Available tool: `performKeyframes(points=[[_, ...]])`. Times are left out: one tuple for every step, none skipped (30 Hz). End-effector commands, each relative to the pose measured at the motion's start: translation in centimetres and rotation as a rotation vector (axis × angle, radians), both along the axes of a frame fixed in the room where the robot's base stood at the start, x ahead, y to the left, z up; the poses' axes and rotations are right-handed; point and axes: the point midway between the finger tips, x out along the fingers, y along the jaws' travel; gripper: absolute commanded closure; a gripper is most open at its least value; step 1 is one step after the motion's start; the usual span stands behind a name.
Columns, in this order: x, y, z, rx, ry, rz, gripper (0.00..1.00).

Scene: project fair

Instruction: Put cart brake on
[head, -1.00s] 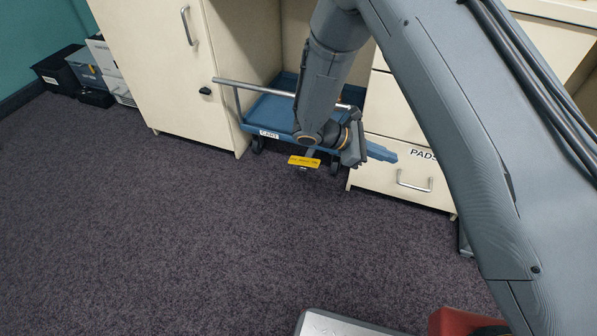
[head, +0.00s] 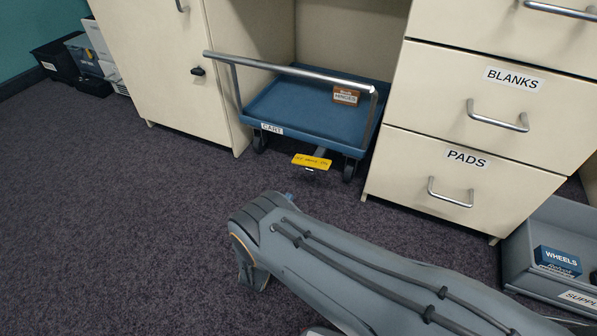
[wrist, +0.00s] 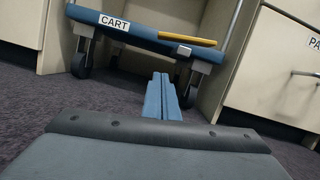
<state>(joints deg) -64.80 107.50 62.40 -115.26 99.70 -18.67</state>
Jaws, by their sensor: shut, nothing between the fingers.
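The blue cart (head: 300,107) stands in the bay between the cabinets, its label facing me. It also shows in the wrist view (wrist: 143,36). A yellow brake pedal (head: 312,161) with small, unreadable print sticks out below its front edge, near the middle. In the wrist view the yellow pedal (wrist: 187,39) is above and just right of my fingertips. My gripper (wrist: 163,84) is shut and empty, in front of the cart and pointing toward its underside, apart from the pedal. In the head view my arm hides most of it; only a bluish tip shows.
A steel push bar (head: 290,72) spans the cart's front. A box of hinges (head: 346,94) lies on the deck. The drawer cabinet (head: 450,190) stands close on the right, with a grey bin (head: 540,280) beside it. Carpet in front is open.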

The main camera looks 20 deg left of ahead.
Motion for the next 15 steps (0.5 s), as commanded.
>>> performKeyframes(points=[[0.1,-0.1,-0.1,-0.001,-0.002,0.001,1.00],[0.1,-0.2,-0.1,-0.001,-0.002,-0.001,1.00],[0.2,-0.4,-0.1,-0.001,-0.002,-0.003,1.00],[0.3,-0.5,0.0,-0.001,-0.002,-0.005,1.00],[0.3,-0.6,0.0,-0.001,-0.002,-0.006,1.00],[0.4,-0.6,0.0,0.000,-0.001,-0.008,1.00],[0.4,-0.7,0.0,-0.001,-0.001,-0.008,1.00],[0.5,-0.7,0.0,-0.001,-0.001,-0.009,1.00],[0.5,-0.7,0.0,-0.001,-0.002,-0.010,1.00],[0.6,-0.8,0.0,-0.001,-0.001,-0.010,1.00],[0.7,-0.8,0.0,0.000,-0.001,-0.010,1.00],[0.9,-0.7,0.1,0.001,-0.001,-0.011,1.00],[1.1,-0.7,0.1,0.001,-0.001,-0.011,1.00],[1.3,-0.7,0.2,0.001,-0.001,-0.012,1.00],[1.8,-0.7,0.3,0.001,-0.001,-0.012,1.00]])
